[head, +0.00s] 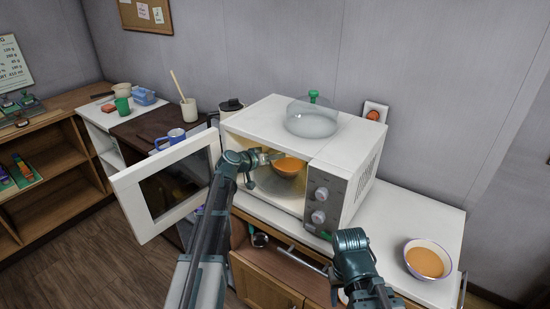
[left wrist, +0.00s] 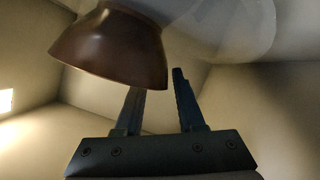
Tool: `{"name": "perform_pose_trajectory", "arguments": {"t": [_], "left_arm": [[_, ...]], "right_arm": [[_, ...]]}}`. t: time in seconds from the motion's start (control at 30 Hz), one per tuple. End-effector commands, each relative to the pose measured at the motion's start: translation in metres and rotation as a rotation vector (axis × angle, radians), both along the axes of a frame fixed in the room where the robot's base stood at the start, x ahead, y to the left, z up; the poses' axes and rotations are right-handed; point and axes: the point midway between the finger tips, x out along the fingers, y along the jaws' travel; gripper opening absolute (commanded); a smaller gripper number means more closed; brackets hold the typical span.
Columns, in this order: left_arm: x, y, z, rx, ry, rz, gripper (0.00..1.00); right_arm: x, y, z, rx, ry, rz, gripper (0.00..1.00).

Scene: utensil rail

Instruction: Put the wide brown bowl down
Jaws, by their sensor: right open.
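The wide brown bowl (head: 289,166) is inside the open microwave, upright, with an orange inside or contents. In the left wrist view the bowl (left wrist: 110,48) fills the upper left, its rim towards the fingers. My left gripper (head: 268,156) reaches into the microwave at the bowl's left side. Its fingers (left wrist: 160,82) stand apart. One fingertip is hidden behind the bowl's rim; the other is beside the bowl with a small gap showing. Whether the bowl's base touches the microwave floor is unclear. My right gripper (head: 351,240) is in front of the counter, away from the bowl.
The microwave (head: 270,122) has its door (head: 172,183) swung open to the left. A glass cover (head: 312,119) with a green knob sits on top. A white bowl (head: 428,260) with orange contents stands on the right counter. A mug (head: 170,139) is behind the door.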

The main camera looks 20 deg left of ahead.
Motion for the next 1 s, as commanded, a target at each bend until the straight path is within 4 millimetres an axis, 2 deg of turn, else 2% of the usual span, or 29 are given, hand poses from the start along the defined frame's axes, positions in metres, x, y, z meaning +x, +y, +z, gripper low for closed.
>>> {"name": "perform_pose_trajectory", "arguments": {"t": [0.3,0.8,1.0], "left_arm": [[-0.001,0.0,0.005,0.0,0.0,0.0,0.38],[-0.079,0.039,0.039,0.0,0.0,0.002,0.38],[-0.096,0.048,0.045,0.0,0.0,0.001,0.38]], "right_arm": [[0.0,0.0,0.005,0.0,0.0,0.0,0.5],[0.0,0.0,0.039,0.0,0.0,0.0,0.5],[0.0,0.0,0.045,0.0,0.0,0.0,0.5]]}}
